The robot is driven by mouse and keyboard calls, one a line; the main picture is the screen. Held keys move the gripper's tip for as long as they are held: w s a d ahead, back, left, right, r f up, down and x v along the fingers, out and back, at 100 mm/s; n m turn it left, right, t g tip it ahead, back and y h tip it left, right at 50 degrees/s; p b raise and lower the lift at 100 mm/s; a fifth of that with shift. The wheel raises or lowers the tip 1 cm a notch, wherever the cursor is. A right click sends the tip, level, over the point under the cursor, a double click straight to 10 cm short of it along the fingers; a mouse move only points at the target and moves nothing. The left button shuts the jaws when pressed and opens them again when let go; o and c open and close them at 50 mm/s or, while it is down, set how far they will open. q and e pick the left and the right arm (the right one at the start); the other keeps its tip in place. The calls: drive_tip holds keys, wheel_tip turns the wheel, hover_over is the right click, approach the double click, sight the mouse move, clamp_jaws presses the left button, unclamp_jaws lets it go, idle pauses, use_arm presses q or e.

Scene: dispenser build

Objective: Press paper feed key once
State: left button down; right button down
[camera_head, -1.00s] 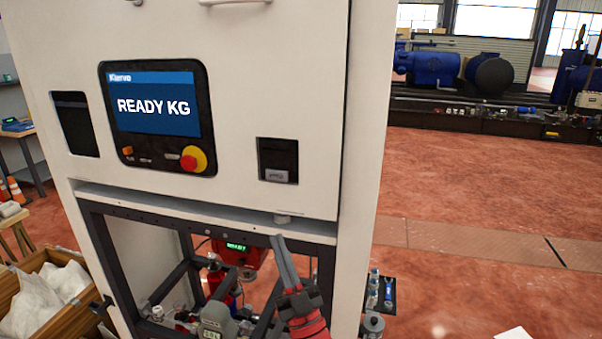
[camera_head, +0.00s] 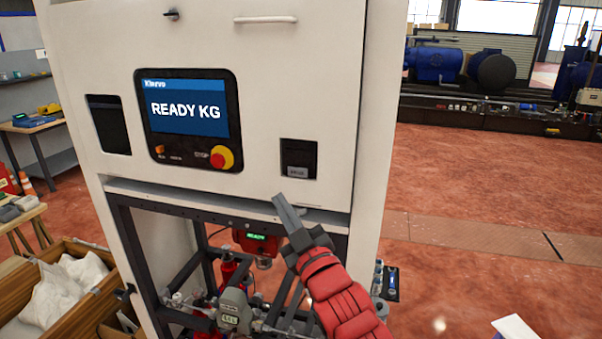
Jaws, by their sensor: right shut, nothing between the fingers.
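The white dispenser cabinet (camera_head: 262,100) faces me, its dark screen panel (camera_head: 188,118) showing "READY KG". To the right of the panel is a dark recess (camera_head: 298,153) with a small grey key (camera_head: 297,171) at its bottom; its label is too small to read. My right gripper (camera_head: 279,200) is shut and empty, with red arm links behind it. In the picture its fingertips are just below and left of the grey key, and I see no contact. My left gripper is not in view.
A red and yellow stop button (camera_head: 221,157) is on the screen panel. Below is an open frame with a red readout unit (camera_head: 257,240) and a grey device (camera_head: 234,308). A wooden crate (camera_head: 87,301) with white bags stands at the left.

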drive_tip(key=shift+w, duration=0.1)
drive_tip(key=p, duration=0.1)
approach(288, 169)
drive_tip(key=w+a+r, duration=0.1)
drive_tip(key=w+a, duration=0.1)
drive_tip(key=a, duration=0.1)
drive_tip(key=shift+w+d+r, duration=0.15)
drive_tip(key=shift+w, duration=0.25)
drive_tip(key=shift+w+d+r, duration=0.1)
drive_tip(key=shift+w+d, duration=0.1)
drive_tip(key=shift+w, duration=0.25)
idle(1.4)
drive_tip(key=shift+w+d+b, duration=0.1)
drive_tip(key=shift+w+b, duration=0.2)
drive_tip(key=shift+b, duration=0.2)
drive_tip(key=shift+w, duration=0.15)
